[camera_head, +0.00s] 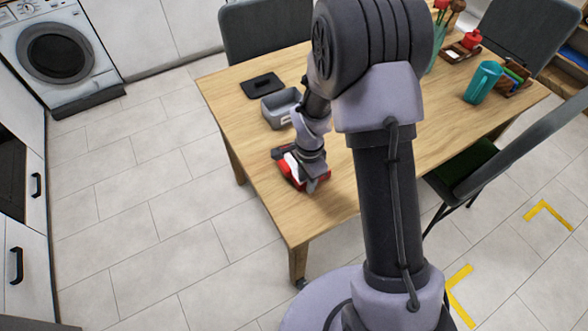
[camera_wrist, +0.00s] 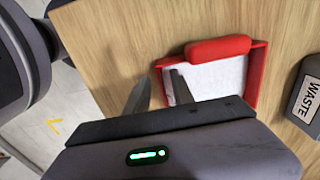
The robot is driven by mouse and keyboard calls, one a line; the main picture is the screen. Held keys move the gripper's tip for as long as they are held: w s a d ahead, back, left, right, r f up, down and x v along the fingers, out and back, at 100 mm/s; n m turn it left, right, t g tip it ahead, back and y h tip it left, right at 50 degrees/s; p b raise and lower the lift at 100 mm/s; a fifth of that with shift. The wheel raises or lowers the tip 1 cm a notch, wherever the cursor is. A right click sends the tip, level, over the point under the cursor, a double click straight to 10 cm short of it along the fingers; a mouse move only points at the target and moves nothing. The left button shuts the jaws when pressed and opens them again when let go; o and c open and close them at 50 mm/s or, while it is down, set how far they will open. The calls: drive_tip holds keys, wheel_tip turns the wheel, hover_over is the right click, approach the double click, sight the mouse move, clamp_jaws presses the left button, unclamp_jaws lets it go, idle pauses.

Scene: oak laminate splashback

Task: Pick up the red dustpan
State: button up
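The red dustpan (camera_wrist: 255,75) lies on the wooden table and has a white inside and a raised red grip part at its far edge in the wrist view. In the head view the dustpan (camera_head: 286,170) shows near the table's left edge, partly hidden by my gripper (camera_head: 303,184). In the wrist view my gripper (camera_wrist: 160,95) is open, with one finger outside the dustpan's left wall and the other over its white inside. The wall shows between the fingers. I cannot tell whether the fingers touch it.
A grey container marked WASTE (camera_wrist: 306,92) stands beside the dustpan; it also shows in the head view (camera_head: 271,111). A black flat item (camera_head: 262,86) lies beyond it. A teal cup (camera_head: 482,82) stands at the far right. The table's near end is bare.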

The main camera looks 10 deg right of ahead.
drive_tip(key=shift+f, duration=0.7)
drive_tip(key=shift+r, duration=0.15)
drive_tip(key=shift+c, duration=0.2)
clamp_jaws()
idle(0.5)
